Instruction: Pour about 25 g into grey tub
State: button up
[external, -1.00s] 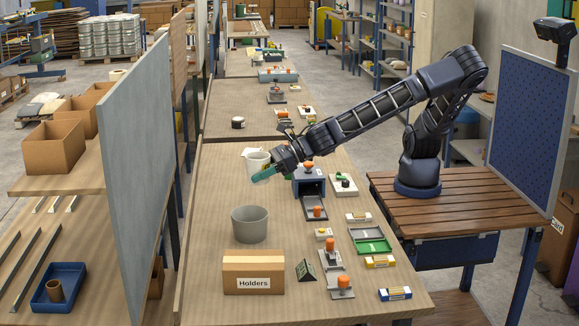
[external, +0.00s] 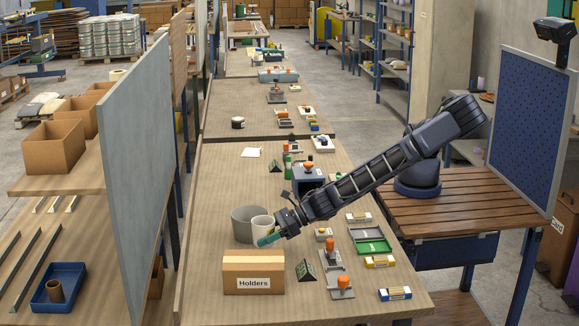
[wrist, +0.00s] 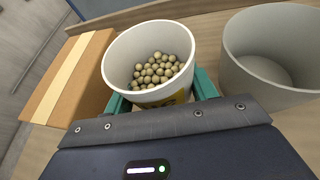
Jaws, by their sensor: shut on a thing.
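My gripper (external: 268,238) is shut on a white cup (external: 262,224), with its teal fingers around the cup's sides. In the wrist view the cup (wrist: 118,66) holds many small tan balls (wrist: 158,70) and has a yellow marking low on its side. The cup looks close to upright. The grey tub (external: 241,218) stands on the table just beside the cup, to its left in the external view. In the wrist view the tub (wrist: 290,90) is at the right and its visible inside looks empty. The fingertips (wrist: 165,95) are partly hidden behind the cup.
A cardboard box marked Holders (external: 253,278) stands close in front of the tub and cup. It also shows at left in the wrist view (wrist: 66,75). A blue device (external: 308,177) and several small fixtures line the table's right side. The table left of the tub is clear.

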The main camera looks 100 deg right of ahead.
aim_at(261, 220)
jog(key=shift+f, duration=1.4)
jog(key=shift+r, duration=0.1)
jog(key=shift+w+d+r+m+y, duration=0.15)
jog(key=shift+d+r+m+y, duration=0.25)
jog(key=shift+m, duration=0.3)
jog(key=shift+m+g+y, duration=0.3)
jog(key=shift+m+y, duration=0.3)
jog(key=shift+m, duration=0.2)
jog(key=r, duration=0.1)
jog(key=d+r, duration=0.1)
jog(key=r, duration=0.3)
jog(key=shift+w+d+r, duration=0.15)
jog(key=shift+d+r, duration=0.1)
jog(key=shift+w+d+r+m+y+p, duration=0.1)
jog(key=shift+d+r+m+y+p, duration=0.1)
jog(key=shift+r, duration=0.25)
jog(key=shift+w+d+r+m+y+p, duration=0.1)
jog(key=shift+d+r+m+p, duration=0.1)
jog(key=shift+r, duration=0.25)
jog(key=shift+w+d+r+m+y+p, duration=0.1)
jog(key=shift+d+m+y+p, duration=0.15)
jog(key=shift+m+y+p, duration=0.45)
jog(key=shift+d+r+m+y+p, duration=0.2)
jog(key=shift+m+y, duration=0.3)
jog(key=shift+m, duration=0.55)
jog(key=shift+w+d+r+m+y+p, duration=0.1)
jog(key=shift+d+m+y+p, duration=0.25)
jog(key=shift+m+y, duration=0.4)
